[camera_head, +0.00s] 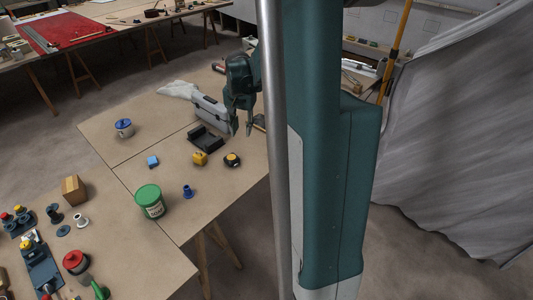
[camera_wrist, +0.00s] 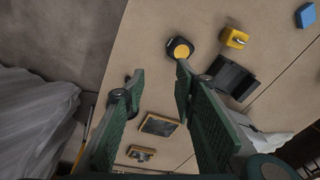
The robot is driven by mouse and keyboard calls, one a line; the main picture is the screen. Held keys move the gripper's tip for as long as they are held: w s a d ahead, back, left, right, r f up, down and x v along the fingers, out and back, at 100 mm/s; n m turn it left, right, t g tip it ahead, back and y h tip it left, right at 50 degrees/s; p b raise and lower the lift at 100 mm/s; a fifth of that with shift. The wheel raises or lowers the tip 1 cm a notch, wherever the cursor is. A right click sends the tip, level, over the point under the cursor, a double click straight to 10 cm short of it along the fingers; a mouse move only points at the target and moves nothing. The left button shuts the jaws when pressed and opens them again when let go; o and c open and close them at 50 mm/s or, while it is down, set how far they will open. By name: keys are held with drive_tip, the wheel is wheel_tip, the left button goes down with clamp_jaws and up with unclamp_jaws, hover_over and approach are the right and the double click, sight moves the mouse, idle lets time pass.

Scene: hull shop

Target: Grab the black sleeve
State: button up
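A small black flanged piece (camera_head: 56,213), which looks like the black sleeve, stands on the near left table in the head view. It is beside a whitish sleeve (camera_head: 81,220) and is not seen in the wrist view. My gripper (camera_head: 242,131) is far from it, over the far right part of the tables. In the wrist view my gripper (camera_wrist: 159,74) has its fingers spread, with only bare board between the tips. It is open and empty.
Near my gripper are a black tray-like holder (camera_head: 205,138), a grey case (camera_head: 211,110), a yellow tape measure (camera_head: 200,158) and a black-yellow round one (camera_head: 232,160). A green-lidded tub (camera_head: 149,201), blue sleeve (camera_head: 187,191) and cardboard box (camera_head: 74,190) stand between.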

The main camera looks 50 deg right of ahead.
sight(270, 152)
drive_tip(key=d+f+m, duration=0.1)
drive_tip(key=d+f, duration=0.3)
drive_tip(key=d, duration=0.1)
drive_tip(key=s+d+f+m+g, duration=0.1)
drive_tip(key=d+f, duration=0.3)
drive_tip(key=d, duration=0.1)
drive_tip(key=s+d+f+m, duration=0.1)
drive_tip(key=d+f+m, duration=0.1)
drive_tip(key=d+f, duration=0.3)
drive_tip(key=shift+d+f+y+b, duration=0.1)
drive_tip(key=shift+y+b, duration=0.2)
drive_tip(key=shift+y, duration=0.1)
drive_tip(key=shift+f, duration=1.3)
drive_tip(key=shift+s+f+b, duration=0.1)
drive_tip(key=shift+f+b, duration=0.6)
drive_tip(key=shift+f, duration=1.9)
drive_tip(key=shift+c, duration=0.2)
drive_tip(key=c, duration=0.8)
